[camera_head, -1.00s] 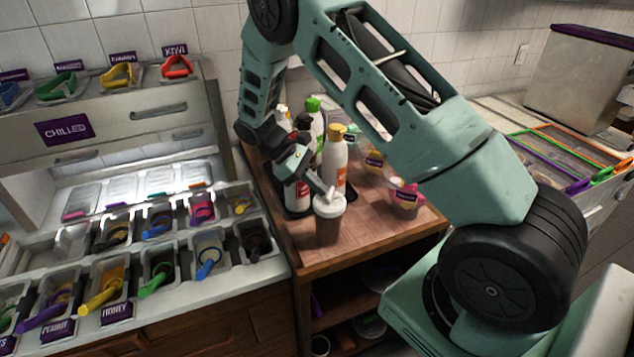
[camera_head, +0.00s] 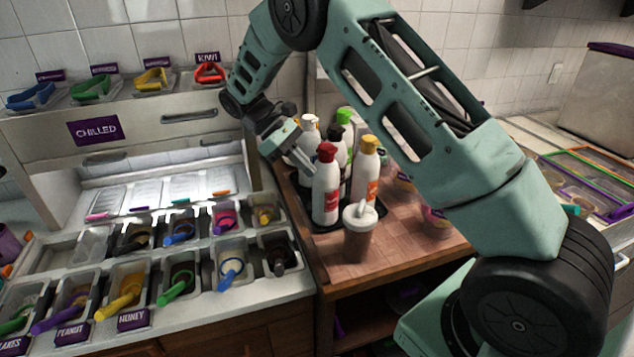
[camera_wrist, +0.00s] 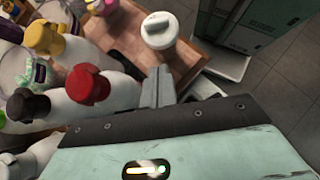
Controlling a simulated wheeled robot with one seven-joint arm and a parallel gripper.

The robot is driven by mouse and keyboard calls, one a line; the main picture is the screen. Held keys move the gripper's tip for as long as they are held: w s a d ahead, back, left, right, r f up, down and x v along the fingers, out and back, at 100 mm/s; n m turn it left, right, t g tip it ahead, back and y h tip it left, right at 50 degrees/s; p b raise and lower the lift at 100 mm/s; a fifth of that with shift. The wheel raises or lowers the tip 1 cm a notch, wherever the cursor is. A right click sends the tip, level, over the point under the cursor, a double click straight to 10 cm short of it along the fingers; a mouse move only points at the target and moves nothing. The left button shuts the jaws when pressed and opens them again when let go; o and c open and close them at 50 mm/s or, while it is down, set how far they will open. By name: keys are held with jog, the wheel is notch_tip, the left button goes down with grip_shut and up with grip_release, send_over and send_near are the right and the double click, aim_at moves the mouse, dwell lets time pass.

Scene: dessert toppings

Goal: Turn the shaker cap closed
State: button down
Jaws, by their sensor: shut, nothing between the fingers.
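The shaker (camera_head: 359,234) stands upright on the wooden counter, with a brown see-through body and a white cap (camera_head: 361,212). A light tab stands up on the cap in the head view. In the wrist view the cap (camera_wrist: 158,30) shows from above, with a grey bar across it. My gripper (camera_head: 312,170) is in the air to the upper left of the shaker, beside the red-capped bottle, apart from the cap. In the wrist view its fingers (camera_wrist: 158,87) are together and hold nothing.
White squeeze bottles with red (camera_head: 326,184), yellow (camera_head: 366,170), green and black caps stand crowded in a dark tray behind the shaker, close to my gripper. Topping bins (camera_head: 180,281) with coloured scoops fill the left. The counter right of the shaker is partly clear (camera_head: 400,237).

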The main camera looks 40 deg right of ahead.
aim_at(355, 207)
jog(key=s+d+r+t+y, duration=0.2)
jog(key=d+r+t+y, duration=0.1)
jog(key=t, duration=0.1)
jog(key=s+d+f+p, duration=0.1)
jog(key=f, duration=0.2)
jog(key=s+d+f+p, duration=0.1)
jog(key=s+f+p, duration=0.1)
jog(key=f, duration=0.1)
jog(key=s+d+f+p, duration=0.1)
jog(key=s+f+p, duration=0.1)
jog(key=f, duration=0.1)
jog(key=shift+d, duration=0.3)
jog(key=shift+s+d+f, duration=0.2)
jog(key=shift+s+d, duration=0.2)
jog(key=shift+s, duration=0.15)
jog(key=shift+m, duration=0.3)
